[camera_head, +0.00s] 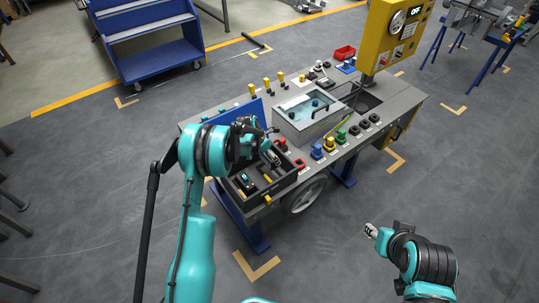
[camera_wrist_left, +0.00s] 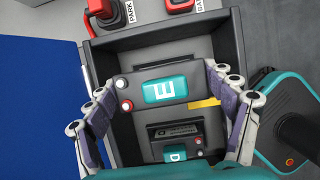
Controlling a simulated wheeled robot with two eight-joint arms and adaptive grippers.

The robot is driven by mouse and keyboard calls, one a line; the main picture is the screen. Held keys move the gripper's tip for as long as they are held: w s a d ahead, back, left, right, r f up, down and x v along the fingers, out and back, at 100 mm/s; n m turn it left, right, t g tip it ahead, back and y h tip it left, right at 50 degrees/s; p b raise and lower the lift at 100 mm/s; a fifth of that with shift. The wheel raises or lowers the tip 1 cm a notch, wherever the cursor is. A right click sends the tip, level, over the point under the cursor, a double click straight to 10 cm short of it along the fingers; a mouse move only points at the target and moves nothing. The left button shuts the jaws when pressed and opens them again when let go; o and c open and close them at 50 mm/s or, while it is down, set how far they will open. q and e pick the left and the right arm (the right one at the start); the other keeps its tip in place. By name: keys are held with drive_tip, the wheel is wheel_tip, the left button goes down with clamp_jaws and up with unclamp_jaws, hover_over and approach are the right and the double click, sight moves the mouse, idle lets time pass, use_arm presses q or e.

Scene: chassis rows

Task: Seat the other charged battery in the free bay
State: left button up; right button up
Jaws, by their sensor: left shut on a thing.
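My left gripper (camera_wrist_left: 160,88) is shut on a dark battery with a teal label marked E (camera_wrist_left: 158,92). It holds this battery over a black tray (camera_wrist_left: 170,36); whether the battery touches the tray floor I cannot tell. A second dark battery, labelled D (camera_wrist_left: 174,154), lies in the tray close to the held one, partly cut off by the frame. In the head view my left gripper (camera_head: 270,157) is over the black tray (camera_head: 281,187), partly hidden by my arm. My right gripper (camera_head: 371,230) hangs empty-looking over the floor, right of the bench; its fingers are too small to read.
The bench carries a clear-lidded box (camera_head: 309,108), several coloured connectors and a yellow control panel (camera_head: 397,35) reading OFF. A red connector (camera_wrist_left: 101,10) stands just beyond the tray. A blue panel (camera_wrist_left: 38,85) rises left of it. A blue cart (camera_head: 150,40) stands behind.

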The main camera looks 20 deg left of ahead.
use_arm(q)
drive_tip(key=b, duration=0.3)
hover_over(270, 173)
drive_tip(key=shift+a+f, duration=0.1)
drive_tip(key=shift+f, duration=3.05)
drive_tip(key=shift+w+b, duration=0.1)
drive_tip(key=shift+b, duration=0.2)
drive_tip(key=shift+f, duration=0.15)
drive_tip(key=shift+f+b, duration=0.85)
drive_tip(key=o, duration=1.6)
drive_tip(key=shift+o, duration=0.2)
drive_tip(key=shift+r, duration=0.1)
drive_tip(key=v, duration=1.2)
